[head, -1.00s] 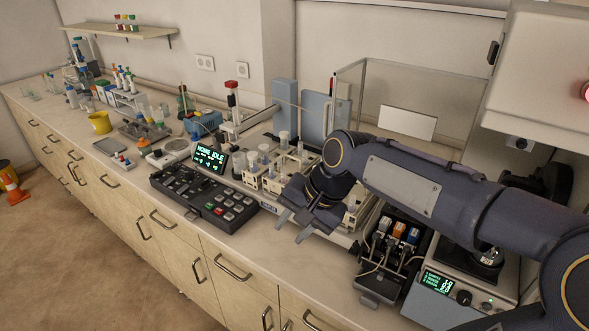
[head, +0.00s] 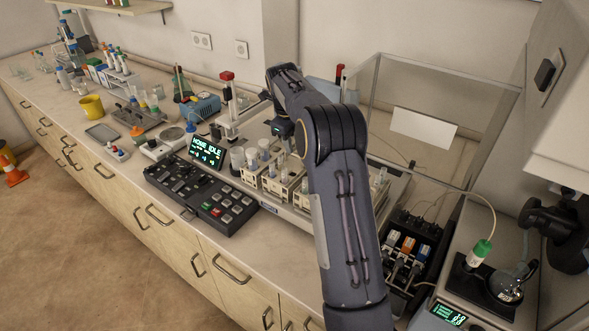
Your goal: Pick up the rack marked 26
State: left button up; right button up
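Several cream racks (head: 283,192) with capped tubes stand close together on the tray of the autosampler (head: 262,206), right of the keypad console. Their markings are too small to read, so I cannot tell which one is marked 26. My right arm comes up from the bottom and bends over the racks, hiding those on the right side. My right gripper (head: 281,128) is above and behind the visible racks, small and dark. Its fingers are not clear and I see nothing held in it. My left gripper is not in view.
The keypad console (head: 200,190) with a lit screen reading "HOME IDLE" sits left of the racks. A red-topped post (head: 227,95) stands behind them. A clear enclosure (head: 450,90) and a black block with coloured parts (head: 408,250) are to the right.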

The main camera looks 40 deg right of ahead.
aim_at(296, 166)
jog(key=f, duration=0.1)
jog(key=d+f+p, duration=0.1)
jog(key=f, duration=0.1)
jog(key=shift+w+d+f+p, duration=0.2)
jog(key=shift+w+f+p, duration=0.1)
jog(key=shift+f, duration=0.65)
grip_shut()
jog(key=shift+d+r, duration=0.1)
dwell(0.5)
